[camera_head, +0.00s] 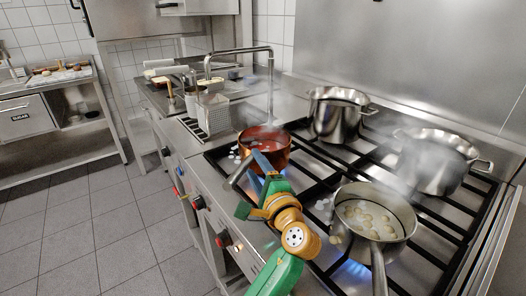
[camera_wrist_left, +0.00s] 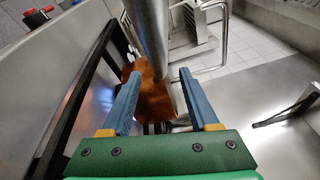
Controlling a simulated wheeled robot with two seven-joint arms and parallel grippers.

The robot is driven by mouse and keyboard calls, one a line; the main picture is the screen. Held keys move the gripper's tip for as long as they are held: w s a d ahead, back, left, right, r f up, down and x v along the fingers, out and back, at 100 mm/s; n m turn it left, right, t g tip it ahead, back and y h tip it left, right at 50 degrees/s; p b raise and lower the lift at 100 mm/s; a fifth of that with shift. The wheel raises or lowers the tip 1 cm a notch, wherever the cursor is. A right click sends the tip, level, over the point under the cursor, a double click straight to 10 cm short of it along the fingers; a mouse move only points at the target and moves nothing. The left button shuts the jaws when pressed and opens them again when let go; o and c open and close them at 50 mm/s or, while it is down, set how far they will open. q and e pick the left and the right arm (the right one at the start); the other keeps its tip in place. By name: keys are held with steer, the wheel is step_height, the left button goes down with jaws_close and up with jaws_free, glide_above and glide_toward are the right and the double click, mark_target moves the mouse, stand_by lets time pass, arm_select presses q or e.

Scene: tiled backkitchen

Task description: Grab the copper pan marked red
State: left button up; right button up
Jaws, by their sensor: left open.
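The copper pan (camera_head: 277,146), tinted red inside, sits on the back-left part of the stove. Its grey handle (camera_head: 236,179) sticks out toward the front left. My left gripper (camera_head: 258,168) is at the pan's near side, close to the handle, with blue fingers. In the left wrist view the gripper (camera_wrist_left: 160,75) is open, and the handle (camera_wrist_left: 148,35) runs down between the fingertips toward the copper side of the pan (camera_wrist_left: 154,104). I cannot tell whether a finger touches the handle. My right gripper is not in view.
A steel saucepan (camera_head: 352,230) with pale round pieces stands at the front of the stove. Two steaming steel pots, one at the back (camera_head: 336,118) and one at right (camera_head: 432,166), stand behind. A tap (camera_head: 270,75) rises behind the copper pan. Knobs line the stove front.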

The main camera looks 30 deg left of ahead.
mark_target(250, 155)
arm_select(q)
steer(key=x, duration=0.3)
steer(key=shift+w+a, duration=0.15)
steer(key=shift+a, duration=0.25)
steer(key=shift+w, duration=0.15)
steer(key=shift+d, duration=0.1)
steer(key=c, duration=0.7)
jaws_close()
steer(key=shift+r, duration=0.15)
